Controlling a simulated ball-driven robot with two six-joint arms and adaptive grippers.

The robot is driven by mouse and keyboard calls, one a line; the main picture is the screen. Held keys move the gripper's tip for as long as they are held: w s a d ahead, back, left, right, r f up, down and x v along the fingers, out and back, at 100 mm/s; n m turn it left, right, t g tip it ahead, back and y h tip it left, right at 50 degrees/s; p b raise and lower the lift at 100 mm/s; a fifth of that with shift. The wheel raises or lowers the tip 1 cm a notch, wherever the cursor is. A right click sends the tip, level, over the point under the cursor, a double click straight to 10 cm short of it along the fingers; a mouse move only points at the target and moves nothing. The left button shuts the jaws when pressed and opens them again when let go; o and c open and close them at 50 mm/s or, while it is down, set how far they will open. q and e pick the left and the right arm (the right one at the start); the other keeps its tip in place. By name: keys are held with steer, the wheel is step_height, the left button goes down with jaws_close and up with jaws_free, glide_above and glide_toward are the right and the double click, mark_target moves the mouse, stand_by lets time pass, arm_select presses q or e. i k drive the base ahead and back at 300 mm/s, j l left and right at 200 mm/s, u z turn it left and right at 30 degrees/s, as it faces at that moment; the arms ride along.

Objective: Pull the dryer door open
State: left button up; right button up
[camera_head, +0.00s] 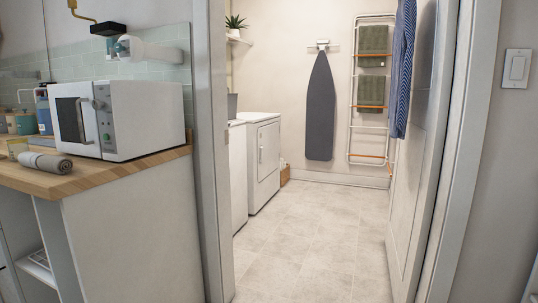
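A white front-door machine (254,190), which looks like the dryer, stands through the doorway against the left wall of the far room. Its door (268,150) faces right, seen at a steep angle, and looks shut. A light upright handle (261,154) shows near the door's near edge. Another white machine (238,180) stands closer, mostly hidden by the door frame. Neither of my grippers is in view.
The doorway has a left jamb (213,150) and an open room door (411,160) at right. Tiled floor (315,235) between them is clear. A counter (95,177) with a microwave (120,118) and rolled grey towel (45,162) fills the left. An ironing board (320,110) hangs behind.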

mark_target(268, 136)
steer(key=i+l, duration=0.1)
steer(key=i, duration=0.35)
steer(key=i+u, duration=0.15)
steer(key=i, duration=0.3)
steer(key=i+l, duration=0.2)
steer(key=i, duration=0.2)
steer(key=i+l+u, duration=0.45)
steer(key=i+l, duration=0.35)
steer(key=i, duration=0.45)
steer(key=i+l+u, duration=0.5)
steer(key=i+l, duration=0.6)
steer(key=k+l, duration=0.05)
